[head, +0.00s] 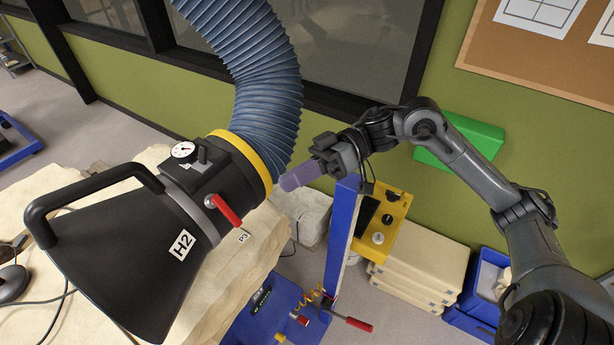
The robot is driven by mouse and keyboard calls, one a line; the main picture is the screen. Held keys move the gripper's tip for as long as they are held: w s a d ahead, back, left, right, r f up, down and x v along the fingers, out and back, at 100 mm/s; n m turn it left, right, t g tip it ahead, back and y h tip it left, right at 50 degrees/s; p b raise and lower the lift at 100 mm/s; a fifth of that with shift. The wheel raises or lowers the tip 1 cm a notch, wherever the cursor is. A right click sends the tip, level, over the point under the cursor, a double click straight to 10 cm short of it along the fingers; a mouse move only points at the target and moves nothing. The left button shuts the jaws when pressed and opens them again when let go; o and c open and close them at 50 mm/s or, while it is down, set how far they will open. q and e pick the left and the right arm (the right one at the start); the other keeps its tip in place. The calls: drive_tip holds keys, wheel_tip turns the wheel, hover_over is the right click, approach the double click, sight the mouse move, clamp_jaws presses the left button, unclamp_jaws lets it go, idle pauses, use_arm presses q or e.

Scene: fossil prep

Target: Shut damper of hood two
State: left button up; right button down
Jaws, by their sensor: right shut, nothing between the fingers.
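The black hood with the H2 label (181,245) hangs at the left over a pale rock block. Its damper lever, a red handle (228,211), sits on the collar side and slants down to the right. A round gauge (183,150) and a small black knob sit above it. My right gripper (291,182) is shut and empty, with its purple-grey fingers pointing left toward the yellow ring of the hood. It is up and right of the red handle, apart from it. My left gripper is out of view.
A blue ribbed hose (255,80) rises from the yellow ring (247,158). A blue post (342,235) with a yellow control box (381,226) stands below my right arm. The pale rock block (262,245) lies under the hood. Blue bins (480,290) are at the lower right.

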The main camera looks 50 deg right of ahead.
drive_tip(key=shift+s+d+r, duration=0.3)
drive_tip(key=shift+s, duration=0.15)
drive_tip(key=shift+s+d+r, duration=0.3)
drive_tip(key=shift+s, duration=0.15)
